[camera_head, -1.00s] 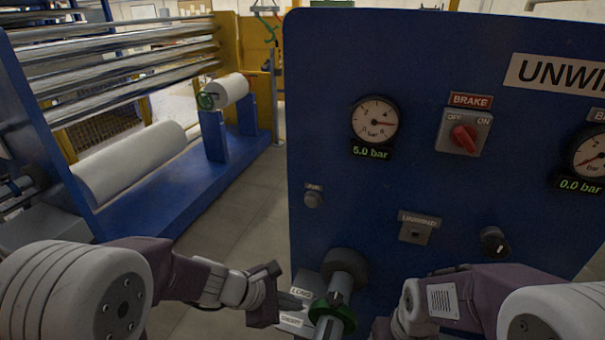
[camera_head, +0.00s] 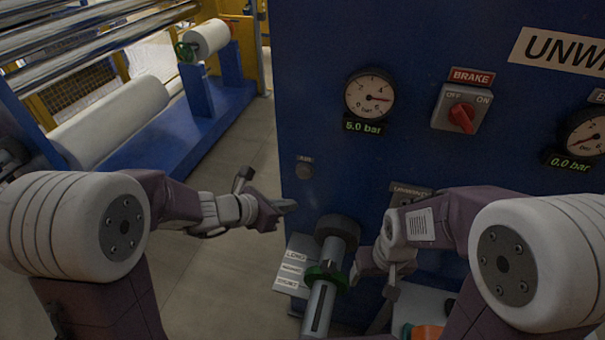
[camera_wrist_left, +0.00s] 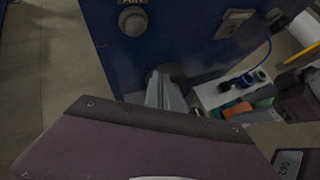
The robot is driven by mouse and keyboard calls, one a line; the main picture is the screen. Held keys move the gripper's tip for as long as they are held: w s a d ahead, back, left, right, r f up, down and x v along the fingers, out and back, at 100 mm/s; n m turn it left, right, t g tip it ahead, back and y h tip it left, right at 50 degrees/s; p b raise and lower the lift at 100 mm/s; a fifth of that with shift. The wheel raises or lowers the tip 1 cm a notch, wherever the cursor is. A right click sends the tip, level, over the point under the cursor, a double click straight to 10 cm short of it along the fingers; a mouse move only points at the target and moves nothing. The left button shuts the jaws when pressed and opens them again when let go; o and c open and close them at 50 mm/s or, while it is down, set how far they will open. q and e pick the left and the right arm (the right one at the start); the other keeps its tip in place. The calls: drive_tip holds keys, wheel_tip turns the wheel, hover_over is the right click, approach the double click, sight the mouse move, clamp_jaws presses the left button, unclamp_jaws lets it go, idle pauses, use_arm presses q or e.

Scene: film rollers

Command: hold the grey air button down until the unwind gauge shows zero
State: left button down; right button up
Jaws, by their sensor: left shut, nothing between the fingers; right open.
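The grey air button (camera_head: 305,171) sits low on the left edge of the blue panel (camera_head: 290,110), under a small AIR label. It also shows in the left wrist view (camera_wrist_left: 133,22). The gauge (camera_head: 369,95) at the panel's upper left reads 5.0 bar. My left gripper (camera_head: 288,207) is shut and empty, below and left of the button and apart from it. My right gripper (camera_head: 385,285) is beside the shaft, partly hidden by its own arm.
A red brake switch (camera_head: 462,117) and a second gauge (camera_head: 585,135) reading 0.0 bar are on the panel. A shaft with a green collar (camera_head: 326,274) juts out below the button. White rolls (camera_head: 110,125) lie at the left.

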use_arm(q)
drive_tip(key=p, duration=0.2)
approach(306, 179)
drive_tip(key=d+f, duration=0.3)
drive_tip(key=f, duration=0.1)
drive_tip(key=shift+w+d, duration=0.15)
drive_tip(key=shift+w, duration=0.6)
drive_tip(key=shift+w, duration=0.15)
idle(0.9)
drive_tip(key=shift+w+d+r, duration=0.1)
drive_tip(key=shift+w+d, duration=0.05)
drive_tip(key=shift+w, duration=0.1)
drive_tip(key=shift+w+d+p, duration=0.15)
drive_tip(key=shift+w+p, duration=0.25)
drive_tip(key=shift+w, duration=0.1)
idle(0.8)
drive_tip(key=shift+s, duration=0.1)
idle(2.7)
drive_tip(key=shift+s+a+b, duration=0.3)
drive_tip(key=shift+s+b, duration=0.3)
drive_tip(key=shift+s, duration=0.15)
